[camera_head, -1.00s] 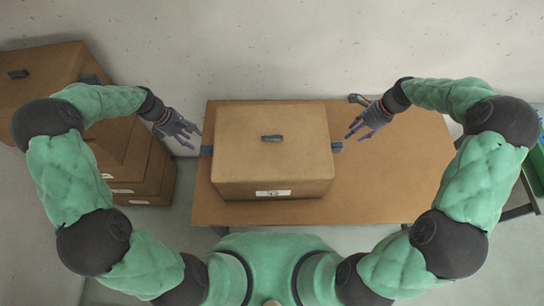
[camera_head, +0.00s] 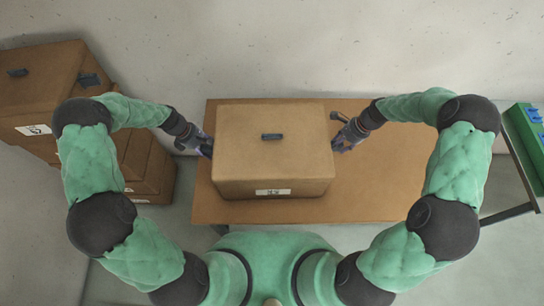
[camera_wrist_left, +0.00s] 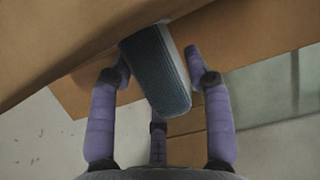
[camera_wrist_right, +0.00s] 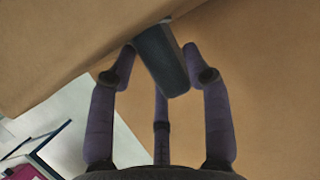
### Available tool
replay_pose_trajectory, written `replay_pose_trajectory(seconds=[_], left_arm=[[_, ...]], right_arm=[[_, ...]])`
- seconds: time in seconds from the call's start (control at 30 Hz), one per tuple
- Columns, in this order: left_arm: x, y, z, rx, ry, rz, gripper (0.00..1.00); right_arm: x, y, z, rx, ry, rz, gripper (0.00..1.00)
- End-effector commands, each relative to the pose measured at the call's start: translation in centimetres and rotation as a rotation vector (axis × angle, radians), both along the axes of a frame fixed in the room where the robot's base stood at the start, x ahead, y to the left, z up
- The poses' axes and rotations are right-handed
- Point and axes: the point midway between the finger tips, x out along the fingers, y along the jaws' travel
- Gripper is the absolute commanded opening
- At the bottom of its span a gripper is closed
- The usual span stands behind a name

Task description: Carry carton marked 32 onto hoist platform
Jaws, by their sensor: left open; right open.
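A brown closed carton (camera_head: 272,145) stands on the brown table, with a white label (camera_head: 273,192) on its near face whose number I cannot read surely. My left gripper (camera_head: 206,148) is at its left side, open, fingers on both sides of a dark side handle (camera_wrist_left: 160,70) in the left wrist view. My right gripper (camera_head: 341,140) is at the right side, open, its fingers flanking the other dark handle (camera_wrist_right: 162,60) in the right wrist view. I cannot tell whether the fingers touch the handles. I cannot make out a hoist platform.
The table (camera_head: 400,180) is bare to the right of the carton. More brown cartons (camera_head: 45,85) are stacked at the left. A green rack with blue pieces (camera_head: 528,135) stands at the far right. A pale wall runs behind the table.

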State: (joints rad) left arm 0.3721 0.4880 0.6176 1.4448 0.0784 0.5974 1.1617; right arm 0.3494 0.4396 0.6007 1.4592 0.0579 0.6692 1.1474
Motion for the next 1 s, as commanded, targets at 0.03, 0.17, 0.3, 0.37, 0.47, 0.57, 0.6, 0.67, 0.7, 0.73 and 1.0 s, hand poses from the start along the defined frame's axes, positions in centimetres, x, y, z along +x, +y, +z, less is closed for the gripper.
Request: replay_pose_trajectory(seconds=[0.03, 0.17, 0.3, 0.37, 0.47, 0.57, 0.6, 0.67, 0.7, 0.73, 1.0], left_arm=[[0.01, -0.11, -0.25, 0.0, 0.0, 0.0, 0.5], [0.0, -0.22, -0.51, 0.0, 0.0, 0.0, 0.5], [0.0, -0.23, -0.52, 0.0, 0.0, 0.0, 0.5], [0.0, -0.21, -0.52, 0.0, 0.0, 0.0, 0.5], [0.0, -0.21, -0.51, 0.0, 0.0, 0.0, 0.33], [0.01, -0.21, -0.5, 0.0, 0.0, 0.0, 0.04], [0.0, -0.21, -0.5, 0.0, 0.0, 0.0, 0.0], [0.0, -0.2, -0.5, 0.0, 0.0, 0.0, 0.0], [0.0, -0.2, -0.5, 0.0, 0.0, 0.0, 0.0], [0.0, -0.2, -0.5, 0.0, 0.0, 0.0, 0.0], [0.06, -0.15, -0.24, 0.001, -0.001, -0.001, 0.0]], right_arm=[[0.01, 0.11, -0.25, 0.0, 0.0, 0.0, 0.5], [0.04, 0.2, -0.48, -0.001, -0.002, -0.001, 0.5], [0.03, 0.21, -0.5, -0.001, -0.002, -0.001, 0.5], [0.03, 0.21, -0.5, 0.0, -0.001, 0.0, 0.5], [0.02, 0.21, -0.5, 0.0, -0.001, 0.0, 0.33], [0.02, 0.2, -0.49, 0.0, -0.001, 0.0, 0.04], [0.02, 0.2, -0.49, 0.0, -0.001, 0.0, 0.0], [0.02, 0.21, -0.5, 0.0, -0.001, 0.0, 0.0], [0.02, 0.2, -0.49, 0.0, -0.001, 0.0, 0.0], [0.02, 0.2, -0.49, 0.0, -0.001, 0.0, 0.0], [0.09, 0.16, -0.23, -0.001, -0.003, -0.001, 0.0]])
